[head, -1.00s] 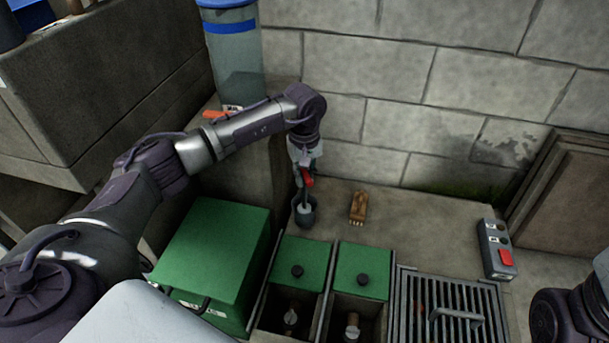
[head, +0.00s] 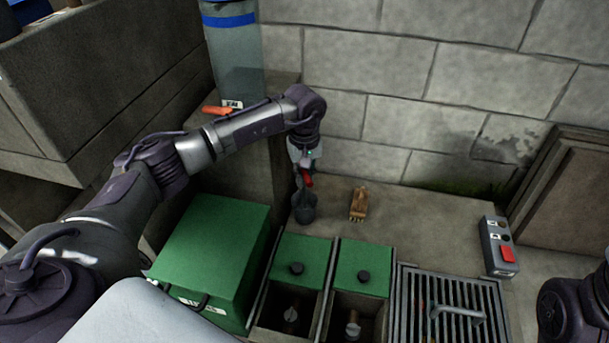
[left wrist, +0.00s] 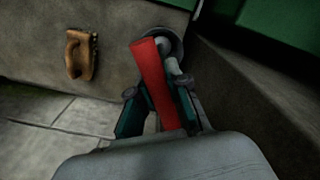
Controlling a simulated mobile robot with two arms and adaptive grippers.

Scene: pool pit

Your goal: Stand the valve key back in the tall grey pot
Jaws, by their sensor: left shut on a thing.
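My left gripper (head: 305,172) is shut on the valve key, around its red handle (head: 308,181). It is over the dark grey pot (head: 304,209) on the ledge by the wall. In the left wrist view the red handle (left wrist: 152,77) lies between the teal fingers, and the key's grey shaft (left wrist: 173,58) leads to the round pot (left wrist: 177,42). The key's lower end appears to be inside the pot, but its tip is hidden. Only part of my right arm shows at the right edge; its gripper is out of view.
A wooden brush (head: 358,204) lies right of the pot. In front are a green box (head: 213,245), two green lids (head: 303,258) over open pits, and a grate (head: 450,290). A control box with a red button (head: 495,246) stands right. A grey cylinder (head: 234,60) stands back left.

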